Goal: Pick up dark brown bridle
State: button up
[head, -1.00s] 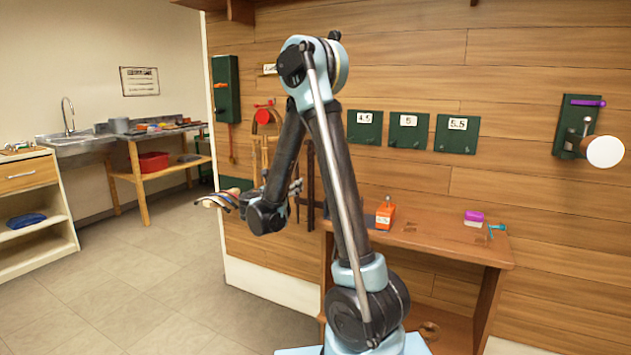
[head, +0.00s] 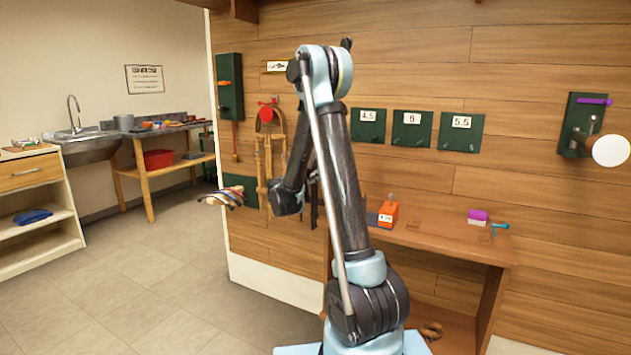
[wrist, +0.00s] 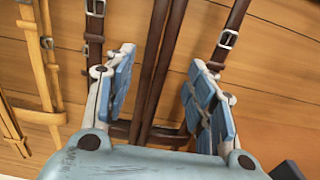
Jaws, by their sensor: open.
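The dark brown bridle (wrist: 158,62) hangs against the wooden wall in the wrist view, its straps running down between and beside my fingers. Two of its straps carry metal buckles, one at the upper left and one at the upper right. My gripper (wrist: 160,95) is open, with a blue-padded finger on each side of the middle straps; I cannot tell how deep the straps lie between the pads. In the head view my arm hides most of the dark bridle, and a dark strap (head: 314,195) shows just right of the forearm. My gripper is hidden there.
A tan bridle (head: 266,150) hangs left of the dark one, and also shows in the wrist view (wrist: 42,75). A wooden bench (head: 450,238) at right holds an orange block (head: 387,214) and a purple-topped item (head: 477,216). A striped item (head: 222,199) sticks out at left. Floor at left is clear.

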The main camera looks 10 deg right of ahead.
jog(key=x, duration=0.5)
jog(key=shift+w+a+r, duration=0.15)
jog(key=shift+w+a, duration=0.05)
jog(key=shift+a, duration=0.05)
jog(key=shift+c, duration=0.2)
grip_shut()
